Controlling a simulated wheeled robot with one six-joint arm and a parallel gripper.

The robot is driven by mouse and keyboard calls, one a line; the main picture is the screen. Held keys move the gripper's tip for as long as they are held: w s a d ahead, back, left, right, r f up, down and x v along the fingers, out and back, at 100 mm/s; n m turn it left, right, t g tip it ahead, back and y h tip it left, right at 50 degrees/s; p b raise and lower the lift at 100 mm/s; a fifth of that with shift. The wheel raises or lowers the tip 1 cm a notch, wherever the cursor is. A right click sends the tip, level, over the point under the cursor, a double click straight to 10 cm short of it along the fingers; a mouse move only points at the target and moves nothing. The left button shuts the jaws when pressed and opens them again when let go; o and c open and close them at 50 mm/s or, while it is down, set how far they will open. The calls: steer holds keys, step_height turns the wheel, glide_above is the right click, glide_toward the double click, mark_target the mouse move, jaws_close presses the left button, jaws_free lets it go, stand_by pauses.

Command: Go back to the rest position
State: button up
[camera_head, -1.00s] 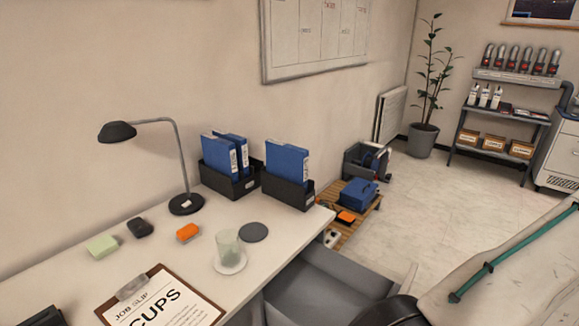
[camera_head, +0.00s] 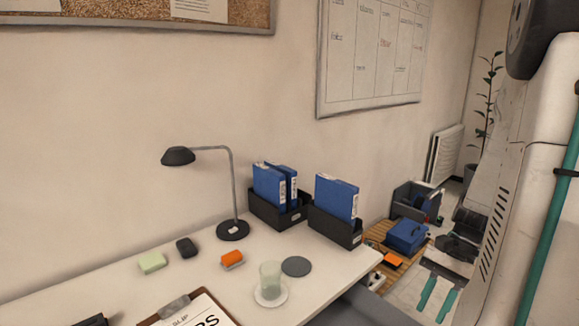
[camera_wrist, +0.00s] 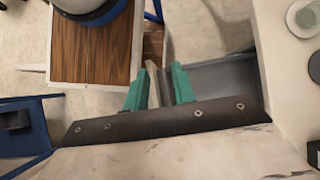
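My gripper (camera_head: 437,298) shows at the lower right of the head view, with two teal fingers spread apart over the floor beyond the desk's right end. In the wrist view my gripper (camera_wrist: 160,87) also has its teal fingers apart. A pale strip shows between them, and I cannot tell how far below it lies. Nothing is seen held. My white arm stands upright along the right side of the head view.
The white desk (camera_head: 335,283) holds a lamp (camera_head: 232,190), blue binders (camera_head: 337,197) in black holders, a glass (camera_head: 270,280) on a saucer and a clipboard (camera_head: 200,312). A wooden pallet (camera_head: 378,232) with a blue case (camera_head: 407,234) lies beyond the desk's right end.

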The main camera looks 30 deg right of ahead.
steer(key=a+r+n+t+h, duration=0.1)
steer(key=a+r+n+h, duration=0.2)
steer(key=a+r+n, duration=0.4)
steer(key=w+a+r+n+t+h, duration=0.1)
steer(key=a+r+n+h, duration=0.3)
steer(key=a, duration=0.9)
step_height(320, 180, up, 4)
steer(key=n, duration=0.4)
steer(key=shift+a+f+t, duration=0.25)
steer(key=shift+t, duration=0.15)
steer(key=shift+s, duration=0.15)
